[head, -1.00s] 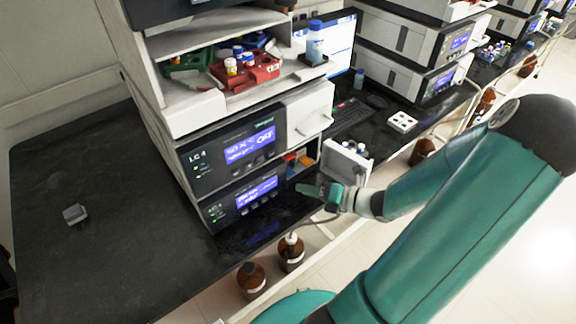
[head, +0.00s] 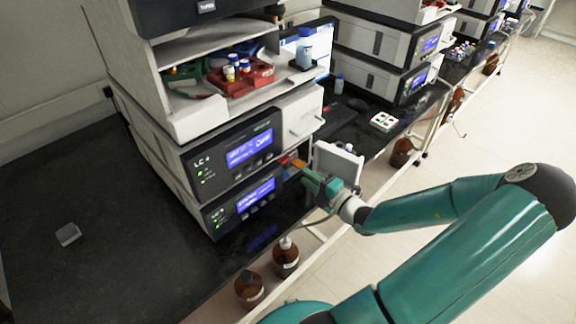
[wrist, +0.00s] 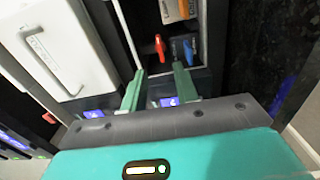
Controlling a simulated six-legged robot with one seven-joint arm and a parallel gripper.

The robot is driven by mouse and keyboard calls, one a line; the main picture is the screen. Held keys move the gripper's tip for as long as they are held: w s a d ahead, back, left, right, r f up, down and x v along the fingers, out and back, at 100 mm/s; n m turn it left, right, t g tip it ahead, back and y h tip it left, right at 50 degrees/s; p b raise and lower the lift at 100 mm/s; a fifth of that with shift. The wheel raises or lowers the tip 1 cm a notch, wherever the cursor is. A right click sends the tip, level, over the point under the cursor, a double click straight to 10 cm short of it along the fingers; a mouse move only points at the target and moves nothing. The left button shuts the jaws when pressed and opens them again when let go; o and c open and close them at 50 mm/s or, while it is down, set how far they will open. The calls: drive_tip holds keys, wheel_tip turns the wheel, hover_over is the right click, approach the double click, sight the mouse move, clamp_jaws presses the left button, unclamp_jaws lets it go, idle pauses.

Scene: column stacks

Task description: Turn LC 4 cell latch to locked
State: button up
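The LC 4 module (head: 235,155) stands in an instrument stack, its dark front panel and blue screen lit. In the wrist view an open compartment beside it holds a small red lever (wrist: 160,47), pointing roughly up the picture, and a blue lever (wrist: 188,48) to its right. I cannot tell for sure which is the cell latch or read its position marks. My gripper (wrist: 160,72) is open and empty, its two green fingers pointing into the compartment just short of the levers. In the head view my gripper (head: 304,175) partly hides the compartment.
A white door (wrist: 62,45) with a handle is left of the compartment; a white panel (head: 337,160) is close to the right of my gripper in the head view. Brown bottles (head: 286,258) stand below. The black bench at left is mostly clear.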

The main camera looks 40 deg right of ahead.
sight(285, 162)
drive_tip(key=w, duration=0.8)
drive_tip(key=shift+w+a, duration=0.15)
drive_tip(key=shift+w, duration=0.05)
drive_tip(key=shift+c, duration=0.4)
clamp_jaws()
